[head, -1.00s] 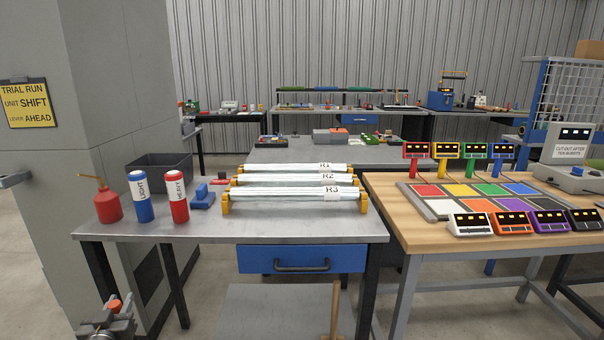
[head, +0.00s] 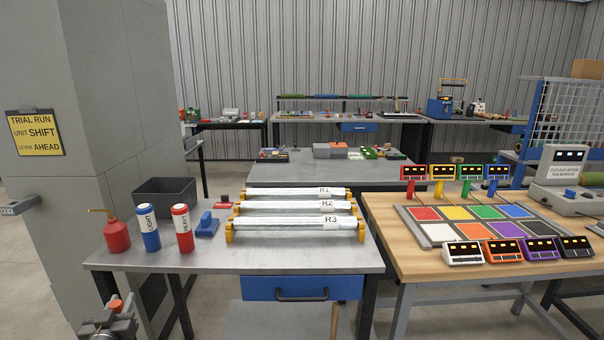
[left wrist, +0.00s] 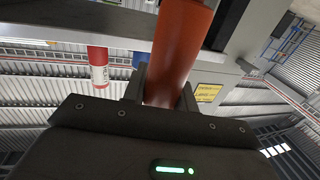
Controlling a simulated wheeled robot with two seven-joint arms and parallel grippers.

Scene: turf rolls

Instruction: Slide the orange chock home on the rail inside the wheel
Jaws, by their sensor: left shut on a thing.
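My left gripper (head: 113,312) is at the bottom left of the head view, low in front of the bench. It is shut on the orange piece (head: 117,304), which looks like the orange chock. In the left wrist view this piece (left wrist: 178,45) is a smooth orange cylinder between the two fingers (left wrist: 162,90), reaching out past the top edge. Its far end is out of view. I cannot make out the wheel or the rail in either view. My right gripper is not in view.
A steel bench (head: 200,259) holds a red oil can (head: 116,236), LIGHT (head: 150,228) and HEAVY (head: 183,230) bottles and rollers R1 to R3 (head: 290,225). A grey cabinet (head: 110,90) with a yellow sign (head: 35,133) stands left. A wooden table (head: 420,275) stands right.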

